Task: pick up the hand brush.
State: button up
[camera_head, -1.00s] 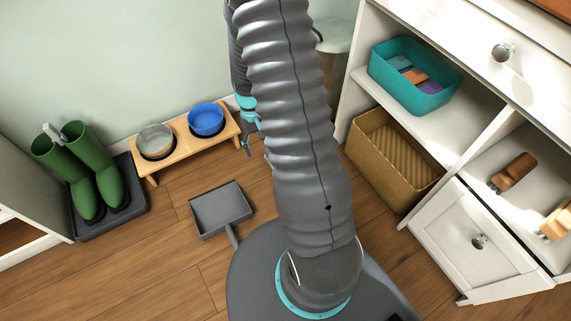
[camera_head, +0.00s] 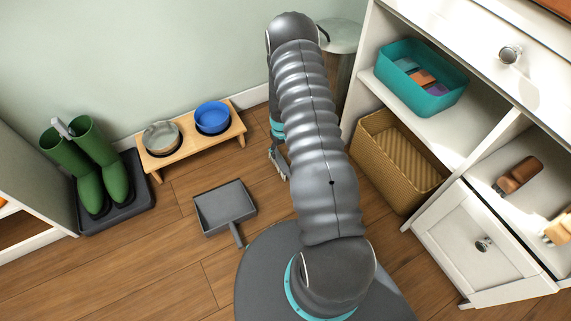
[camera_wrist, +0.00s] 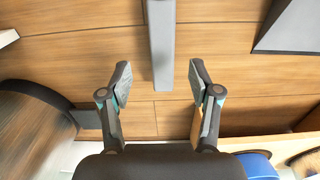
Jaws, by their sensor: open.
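The hand brush (camera_wrist: 161,45) appears to be the long grey bar at the top centre of the wrist view, running in from the top edge. Only part of it shows. In the head view I cannot make it out; my arm covers that stretch of floor. My gripper (camera_wrist: 160,75) is open and empty, with one fingertip on each side of the bar's near end in the picture. I cannot tell the height between them. In the head view my gripper (camera_head: 280,162) shows partly, beside my arm and pointing down towards the floor.
A grey dustpan (camera_head: 225,205) lies on the floor left of my arm. A wooden stand (camera_head: 188,142) with two bowls is by the wall, and green boots (camera_head: 92,165) stand on a dark tray. A wicker basket (camera_head: 388,165) and white cabinet (camera_head: 450,235) are right. A metal bin (camera_head: 338,65) stands behind.

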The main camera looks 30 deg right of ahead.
aim_at(281, 166)
notch_tip(281, 166, down, 5)
jog(key=shift+r, duration=0.1)
jog(key=shift+a+f, duration=0.15)
jog(key=shift+f, duration=3.05)
grip_shut()
